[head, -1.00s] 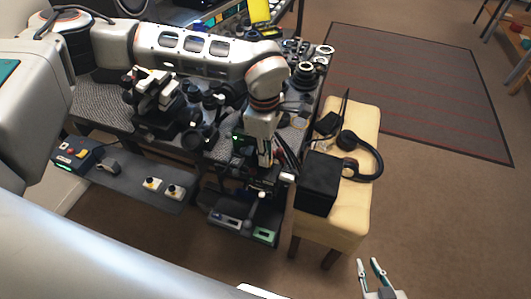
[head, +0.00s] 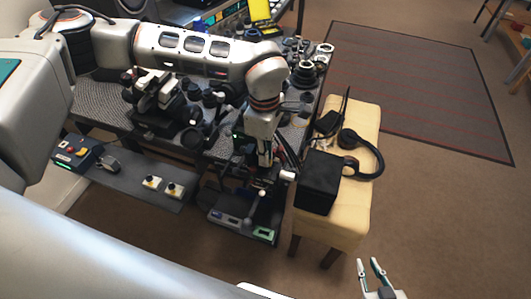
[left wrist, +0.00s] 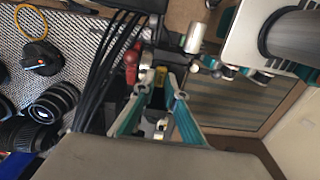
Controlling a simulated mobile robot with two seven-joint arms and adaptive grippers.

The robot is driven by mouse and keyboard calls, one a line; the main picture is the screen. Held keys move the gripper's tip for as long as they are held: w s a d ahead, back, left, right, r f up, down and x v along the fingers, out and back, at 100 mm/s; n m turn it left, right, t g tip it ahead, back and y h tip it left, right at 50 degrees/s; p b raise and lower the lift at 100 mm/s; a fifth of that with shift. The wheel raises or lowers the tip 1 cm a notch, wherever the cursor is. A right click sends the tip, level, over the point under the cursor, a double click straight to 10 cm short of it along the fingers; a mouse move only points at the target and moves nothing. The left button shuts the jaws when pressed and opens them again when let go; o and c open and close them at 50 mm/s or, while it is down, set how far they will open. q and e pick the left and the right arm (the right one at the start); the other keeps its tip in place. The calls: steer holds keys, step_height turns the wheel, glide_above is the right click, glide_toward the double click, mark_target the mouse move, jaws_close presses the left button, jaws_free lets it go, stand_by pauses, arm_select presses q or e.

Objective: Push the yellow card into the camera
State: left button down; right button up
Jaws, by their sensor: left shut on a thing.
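My left gripper (head: 264,160) points down at the front edge of the workbench. In the left wrist view its teal fingers (left wrist: 161,93) are closed in on a small yellow piece, which looks like the yellow card (left wrist: 160,75). Only a small part of the card shows between the fingertips. Dark parts and black cables crowd around the tips. I cannot make out the camera or its card slot, nor whether the card touches it. My right gripper (head: 371,265) is open and empty over the floor at the lower right.
A yellow stool (head: 344,222) right of the bench carries a black box (head: 317,182) and black headphones (head: 361,150). Lens parts (head: 303,75) stand along the bench's right end. A lower shelf (head: 128,183) holds small controls. Open floor lies to the right.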

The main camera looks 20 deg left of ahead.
arm_select(q)
steer(key=shift+s+f, duration=0.1)
steer(key=shift+f, duration=0.25)
steer(key=c, duration=2)
jaws_free()
steer(key=shift+r, duration=0.15)
steer(key=shift+r, duration=0.15)
steer(key=r, duration=1.1)
steer(key=shift+w+a+r, duration=0.15)
steer(key=shift+w+r, duration=0.15)
steer(key=shift+f, duration=0.1)
